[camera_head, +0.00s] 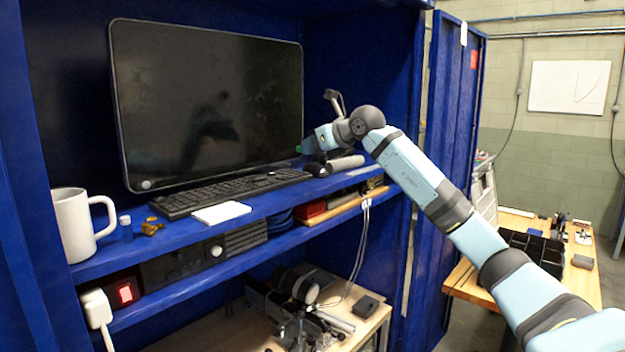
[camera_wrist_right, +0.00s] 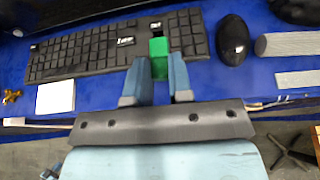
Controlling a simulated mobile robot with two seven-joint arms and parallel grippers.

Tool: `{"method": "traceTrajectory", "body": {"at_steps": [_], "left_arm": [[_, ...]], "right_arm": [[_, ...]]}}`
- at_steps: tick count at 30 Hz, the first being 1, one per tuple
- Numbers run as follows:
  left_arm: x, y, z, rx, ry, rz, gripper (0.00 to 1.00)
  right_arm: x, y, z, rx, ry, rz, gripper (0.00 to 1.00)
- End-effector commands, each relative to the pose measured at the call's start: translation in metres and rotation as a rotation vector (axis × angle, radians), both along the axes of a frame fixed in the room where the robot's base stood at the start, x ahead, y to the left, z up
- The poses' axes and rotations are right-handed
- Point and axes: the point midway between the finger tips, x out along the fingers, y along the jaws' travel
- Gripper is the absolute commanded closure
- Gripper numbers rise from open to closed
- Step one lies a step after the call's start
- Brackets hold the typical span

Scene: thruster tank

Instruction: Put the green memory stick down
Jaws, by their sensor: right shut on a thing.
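The green memory stick (camera_wrist_right: 158,57) is held between the two fingers of my right gripper (camera_wrist_right: 158,75) in the right wrist view. Its far end, with a dark tip, points towards the keyboard (camera_wrist_right: 110,48). In the head view only a small bit of green (camera_head: 299,149) shows beside my right gripper (camera_head: 305,146), near the right end of the keyboard and over the blue shelf (camera_head: 258,205). I cannot tell whether the stick touches the shelf or keyboard. My left gripper is not in view.
A black mouse (camera_wrist_right: 232,40) and a grey cylinder (camera_wrist_right: 285,44) lie right of the keyboard. A monitor (camera_head: 205,95) stands behind. A white pad (camera_head: 221,213), a small blue bottle (camera_head: 126,228) and a white mug (camera_head: 74,225) are on the shelf's left part.

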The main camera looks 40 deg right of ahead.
Motion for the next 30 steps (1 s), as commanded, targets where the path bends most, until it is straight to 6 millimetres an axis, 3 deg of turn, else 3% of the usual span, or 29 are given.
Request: {"method": "traceTrajectory", "body": {"at_steps": [1, 6, 18, 30], "left_arm": [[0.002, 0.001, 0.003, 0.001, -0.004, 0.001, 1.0], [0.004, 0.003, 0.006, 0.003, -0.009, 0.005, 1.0], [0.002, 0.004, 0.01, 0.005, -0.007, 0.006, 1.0], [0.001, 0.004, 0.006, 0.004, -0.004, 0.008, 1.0]], "right_arm": [[0.0, 0.0, -0.013, -0.001, 0.006, 0.0, 1.0], [0.0, 0.0, -0.04, 0.0, 0.003, 0.0, 1.0], [0.0, 0.0, -0.08, 0.0, 0.003, 0.0, 1.0], [0.0, 0.0, -0.088, 0.0, -0.001, 0.0, 1.0]]}}
